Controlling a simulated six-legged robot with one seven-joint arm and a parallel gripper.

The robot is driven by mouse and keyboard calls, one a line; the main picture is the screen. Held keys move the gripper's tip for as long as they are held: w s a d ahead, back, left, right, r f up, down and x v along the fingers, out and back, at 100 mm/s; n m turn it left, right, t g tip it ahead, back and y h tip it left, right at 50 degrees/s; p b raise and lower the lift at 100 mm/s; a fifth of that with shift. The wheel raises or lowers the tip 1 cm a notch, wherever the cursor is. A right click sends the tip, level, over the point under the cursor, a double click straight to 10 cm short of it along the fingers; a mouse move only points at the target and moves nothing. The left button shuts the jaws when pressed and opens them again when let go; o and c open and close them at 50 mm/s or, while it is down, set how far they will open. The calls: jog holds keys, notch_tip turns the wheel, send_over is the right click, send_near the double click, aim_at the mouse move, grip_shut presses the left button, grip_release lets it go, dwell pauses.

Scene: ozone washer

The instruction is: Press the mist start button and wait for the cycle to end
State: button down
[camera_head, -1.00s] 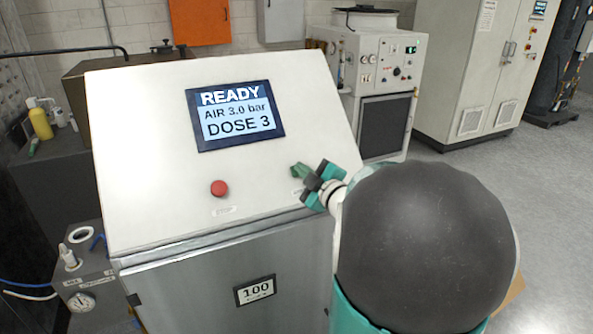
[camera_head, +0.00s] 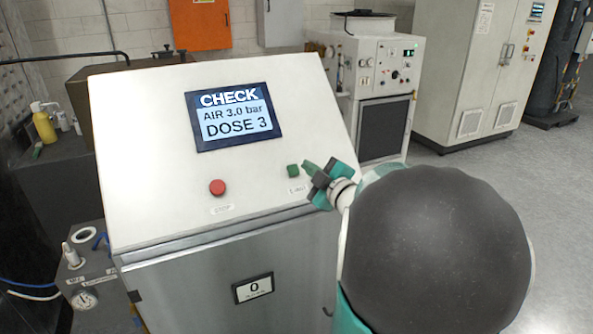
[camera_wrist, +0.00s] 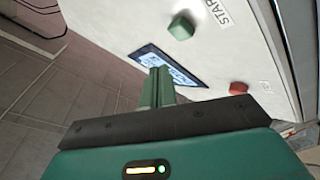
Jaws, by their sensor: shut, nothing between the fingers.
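The green start button (camera_head: 293,170) sits on the sloped white panel (camera_head: 150,130), right of the red button (camera_head: 217,187). In the wrist view the green button (camera_wrist: 181,26) stands clear of my fingers, beside a label reading "STAR", partly cut off. My gripper (camera_head: 309,167) is shut and empty, just right of the green button and apart from it. Its closed green fingers also show in the wrist view (camera_wrist: 158,85). The panel screen (camera_head: 235,116) reads "CHECK, AIR 3.0 bar, DOSE 3". The small display (camera_head: 253,288) on the steel front reads "0".
A unit with a gauge (camera_head: 85,298) stands at the lower left. A yellow bottle (camera_head: 44,126) is on the dark bench behind it. White cabinets (camera_head: 470,75) stand at the back right, with open grey floor before them.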

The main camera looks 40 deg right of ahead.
aim_at(290, 165)
jog(key=shift+g, duration=0.3)
jog(key=w+f, duration=0.1)
jog(key=w, duration=0.2)
jog(key=w+d+f, duration=0.1)
jog(key=w, duration=0.1)
jog(key=shift+d+f, duration=0.1)
jog(key=shift+f, duration=0.2)
jog(key=shift+w, duration=0.25)
jog(key=shift+w+a+f, duration=0.15)
jog(key=shift+w+a, duration=0.05)
jog(key=shift+w, duration=0.1)
jog(key=shift+w+a+f, duration=0.1)
jog(key=shift+w, duration=0.2)
jog(key=shift+a, duration=0.1)
jog(key=shift+s+a+r, duration=0.15)
jog(key=shift+s+r, duration=0.35)
jog(key=shift+r, duration=0.1)
jog(key=shift+s+a+r, duration=0.2)
jog(key=shift+s+r, duration=1)
jog(key=shift+s, duration=0.05)
